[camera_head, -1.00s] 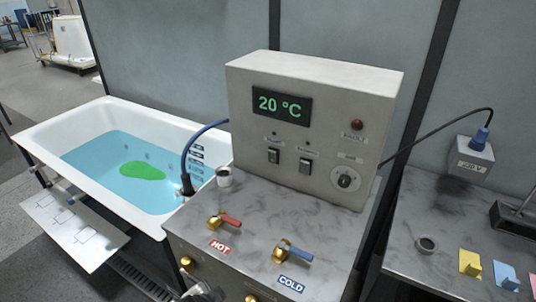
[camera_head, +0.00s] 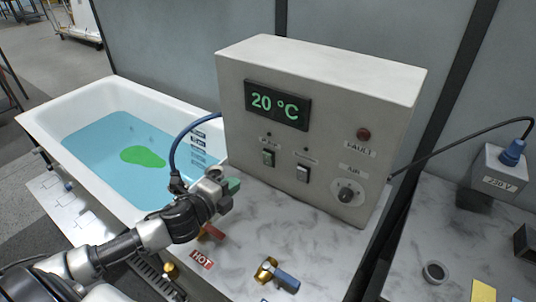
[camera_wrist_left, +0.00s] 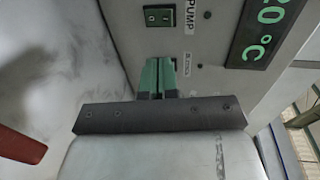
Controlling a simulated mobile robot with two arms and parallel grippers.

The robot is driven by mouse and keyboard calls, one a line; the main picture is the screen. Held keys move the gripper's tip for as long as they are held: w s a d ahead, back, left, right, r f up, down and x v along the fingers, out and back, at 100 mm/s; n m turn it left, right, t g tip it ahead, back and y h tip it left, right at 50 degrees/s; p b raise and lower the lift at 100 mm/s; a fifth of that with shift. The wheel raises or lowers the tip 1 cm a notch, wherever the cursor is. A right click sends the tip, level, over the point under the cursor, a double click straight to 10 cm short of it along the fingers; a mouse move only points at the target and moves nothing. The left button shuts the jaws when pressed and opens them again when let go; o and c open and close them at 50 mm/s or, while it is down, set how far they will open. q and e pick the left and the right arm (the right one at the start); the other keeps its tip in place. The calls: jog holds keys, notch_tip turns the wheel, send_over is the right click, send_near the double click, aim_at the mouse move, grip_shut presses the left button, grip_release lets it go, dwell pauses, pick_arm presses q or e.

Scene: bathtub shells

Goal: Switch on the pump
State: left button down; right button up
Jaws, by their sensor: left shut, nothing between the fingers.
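The pump switch (camera_head: 268,158) is a dark green rocker on the front of the grey control box (camera_head: 330,70), left of a second rocker switch (camera_head: 303,172). In the left wrist view the pump switch (camera_wrist_left: 158,16) sits beside the label PUMP (camera_wrist_left: 190,17). My left gripper (camera_head: 231,187) is in front of the box, left of and below the pump switch in the head view, apart from it. Its green fingers (camera_wrist_left: 159,75) are together and empty in the left wrist view. My right gripper is not in view.
The display (camera_head: 278,104) reads 20 °C. The red hot lever (camera_head: 213,231) is beneath my left arm, and the blue cold lever (camera_head: 286,281) is right of it. A blue hose (camera_head: 176,150) runs behind my wrist to the bathtub (camera_head: 45,115). A round knob (camera_head: 346,194) is right of the switches.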

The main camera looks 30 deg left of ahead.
pick_arm(q)
jog(key=s, duration=0.2)
jog(key=p, duration=0.2)
send_near(266, 156)
jog(key=p+x, duration=0.2)
jog(key=x, duration=0.4)
jog(key=shift+w, duration=0.15)
jog(key=shift+w+f, duration=0.1)
jog(key=shift+w, duration=0.45)
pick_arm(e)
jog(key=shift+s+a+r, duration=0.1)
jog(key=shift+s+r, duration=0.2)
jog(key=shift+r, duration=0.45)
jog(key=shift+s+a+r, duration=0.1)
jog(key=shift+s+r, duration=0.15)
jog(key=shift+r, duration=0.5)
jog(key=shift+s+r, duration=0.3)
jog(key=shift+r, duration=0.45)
